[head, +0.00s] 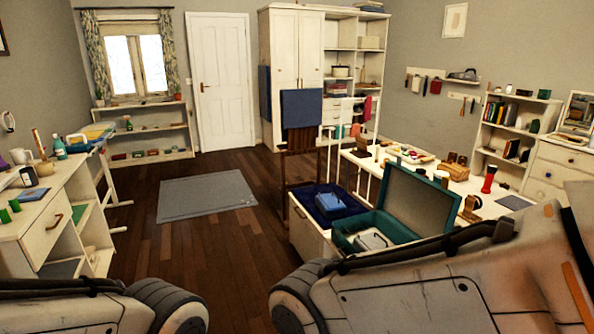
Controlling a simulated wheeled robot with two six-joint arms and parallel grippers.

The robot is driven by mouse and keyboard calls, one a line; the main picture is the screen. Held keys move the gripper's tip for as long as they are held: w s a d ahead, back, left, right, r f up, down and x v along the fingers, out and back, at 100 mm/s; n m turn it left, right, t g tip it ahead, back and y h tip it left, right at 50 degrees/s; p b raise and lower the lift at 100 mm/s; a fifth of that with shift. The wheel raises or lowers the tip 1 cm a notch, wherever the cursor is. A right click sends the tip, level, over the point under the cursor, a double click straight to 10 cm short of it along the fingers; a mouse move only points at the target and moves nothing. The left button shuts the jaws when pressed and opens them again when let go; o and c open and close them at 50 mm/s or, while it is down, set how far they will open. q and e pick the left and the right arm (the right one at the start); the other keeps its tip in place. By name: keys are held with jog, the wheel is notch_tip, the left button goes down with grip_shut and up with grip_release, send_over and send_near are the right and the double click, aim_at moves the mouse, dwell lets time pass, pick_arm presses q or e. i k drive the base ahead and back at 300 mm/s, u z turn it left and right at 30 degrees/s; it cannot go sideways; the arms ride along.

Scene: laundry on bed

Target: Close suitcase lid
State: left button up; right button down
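A teal suitcase stands open at the right of centre in the head view, on a pale low unit. Its lid (417,199) is raised upright and leans back, showing a greyish inside. Its base (350,238) holds a white item with a dark handle (373,239). The lower front of the suitcase is partly hidden behind my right arm. My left arm shows only at the bottom left, well away from the suitcase. Neither gripper shows, so I cannot see whether they are open or shut.
A wooden chair-like frame (304,150) stands behind the container. The floor around the grey rug (205,195) is clear.

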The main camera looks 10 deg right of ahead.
aim_at(417, 204)
jog(key=i, duration=2.55)
jog(key=z, duration=2.55)
jog(key=i, duration=0.55)
jog(key=u, duration=1.05)
